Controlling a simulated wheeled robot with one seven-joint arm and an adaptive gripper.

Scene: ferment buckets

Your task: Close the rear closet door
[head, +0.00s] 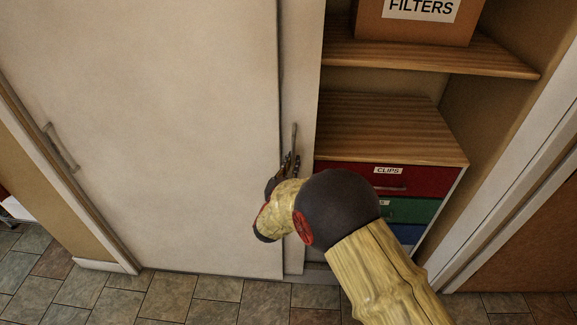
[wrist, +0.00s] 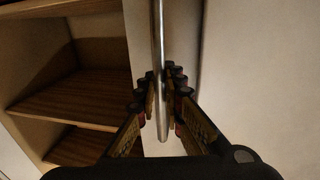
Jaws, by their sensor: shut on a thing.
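The closet has two pale sliding doors. The front door (head: 150,110) covers the left part, with a bar handle (head: 60,147) near its left edge. The rear door (head: 303,70) shows as a narrow strip to the right of the front door's edge, with the rest hidden behind it. Its upright metal handle (head: 294,138) also shows in the wrist view (wrist: 158,50). My gripper (head: 290,163) is at the lower part of this handle. In the wrist view its fingers (wrist: 161,100) are shut on the handle from both sides.
The closet's right part is open. It has wooden shelves (head: 420,58), a cardboard box labelled FILTERS (head: 415,25) and a drawer unit with a red CLIPS drawer (head: 395,180). The white right frame (head: 500,170) bounds the opening. Tiled floor (head: 200,300) lies in front.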

